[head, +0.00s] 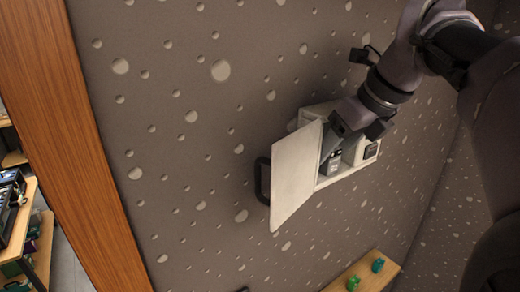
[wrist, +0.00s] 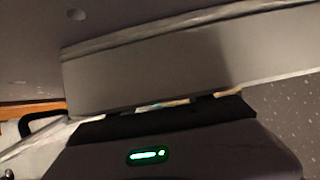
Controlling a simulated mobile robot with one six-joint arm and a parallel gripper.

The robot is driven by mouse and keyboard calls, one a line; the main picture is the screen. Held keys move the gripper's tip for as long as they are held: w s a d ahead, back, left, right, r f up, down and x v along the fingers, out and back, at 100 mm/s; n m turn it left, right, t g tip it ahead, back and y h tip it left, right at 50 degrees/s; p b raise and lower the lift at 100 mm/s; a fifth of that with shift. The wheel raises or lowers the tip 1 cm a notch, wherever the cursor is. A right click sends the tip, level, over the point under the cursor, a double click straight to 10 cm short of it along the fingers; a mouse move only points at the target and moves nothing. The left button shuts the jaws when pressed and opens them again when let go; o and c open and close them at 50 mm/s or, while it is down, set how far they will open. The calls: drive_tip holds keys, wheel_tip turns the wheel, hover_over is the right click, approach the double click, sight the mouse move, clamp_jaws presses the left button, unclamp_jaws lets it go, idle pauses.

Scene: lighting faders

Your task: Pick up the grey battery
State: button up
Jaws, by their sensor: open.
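A small dark grey block (head: 333,162), which looks like the grey battery, stands inside an open white wall cabinet (head: 328,183), close to its open door (head: 297,178). My gripper (head: 354,136) is open and reaches into the cabinet from the upper right. It is just above and beside the grey block; I cannot tell if they touch. In the wrist view, my gripper's dark housing with a green light fills the bottom. A broad grey panel (wrist: 190,65) hides the fingertips there, and the battery does not show.
A white item with a dark face (head: 368,150) stands at the cabinet's right. The door has a black handle (head: 262,180), also in the wrist view (wrist: 40,122). A wooden shelf (head: 350,277) with green items is below. A wooden post (head: 80,140) is at left.

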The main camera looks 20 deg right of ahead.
drive_tip(key=shift+s, duration=0.15)
drive_tip(key=c, duration=0.3)
clamp_jaws()
drive_tip(key=shift+r, duration=0.1)
